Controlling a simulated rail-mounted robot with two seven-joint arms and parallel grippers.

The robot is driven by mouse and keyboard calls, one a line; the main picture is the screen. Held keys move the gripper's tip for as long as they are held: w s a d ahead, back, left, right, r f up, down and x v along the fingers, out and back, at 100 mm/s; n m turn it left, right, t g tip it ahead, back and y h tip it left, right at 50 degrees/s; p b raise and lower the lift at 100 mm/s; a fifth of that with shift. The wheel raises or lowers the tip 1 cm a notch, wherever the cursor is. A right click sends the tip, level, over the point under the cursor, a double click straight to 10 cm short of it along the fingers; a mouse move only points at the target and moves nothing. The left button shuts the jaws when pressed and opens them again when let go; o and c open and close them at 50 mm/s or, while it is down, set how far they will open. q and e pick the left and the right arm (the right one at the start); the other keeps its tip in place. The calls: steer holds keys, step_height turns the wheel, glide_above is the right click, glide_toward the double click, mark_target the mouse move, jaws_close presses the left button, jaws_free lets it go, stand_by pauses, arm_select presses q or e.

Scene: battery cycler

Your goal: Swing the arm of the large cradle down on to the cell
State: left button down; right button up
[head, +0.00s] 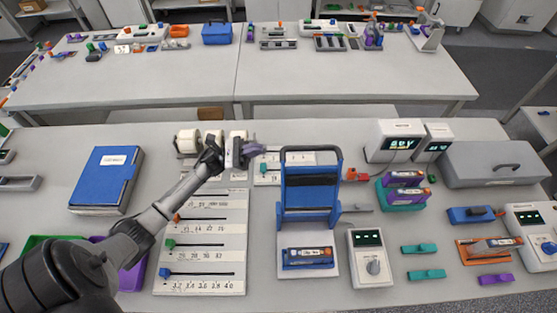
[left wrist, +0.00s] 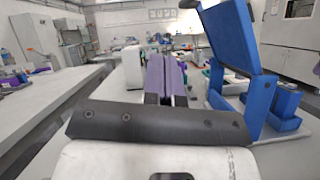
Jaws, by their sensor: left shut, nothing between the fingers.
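The large cradle stands on a white base (head: 285,268) near the middle of the bench. Its blue arm (head: 310,196), with a black bar along the top, is raised behind the cell (head: 308,253). The cell is grey and orange and lies in the blue holder at the front. In the left wrist view the raised blue arm (left wrist: 236,38) leans at the right. My left gripper (head: 260,150) has purple fingers, shut and empty, left of the top of the arm and apart from it. The fingers also show in the left wrist view (left wrist: 165,75). My right gripper is not in view.
A white slider panel (head: 205,258) lies left of the cradle, and a blue binder (head: 106,178) lies farther left. A white meter with a knob (head: 370,268) stands close on the right. Purple and teal holders (head: 402,196) stand beyond it. White spools (head: 187,141) stand behind my arm.

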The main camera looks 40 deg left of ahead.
arm_select(q)
steer(key=w+d+r+m+g+h+p, duration=0.1)
steer(key=d+r+m+g+h+p, duration=0.2)
steer(key=d+r+m, duration=0.3)
steer(key=shift+w+d+r+m+g+p, duration=0.25)
steer(key=shift+d+g+p, duration=0.5)
steer(key=shift+d, duration=0.4)
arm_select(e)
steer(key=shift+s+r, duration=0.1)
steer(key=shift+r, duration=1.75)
arm_select(q)
steer(key=shift+s, duration=0.1)
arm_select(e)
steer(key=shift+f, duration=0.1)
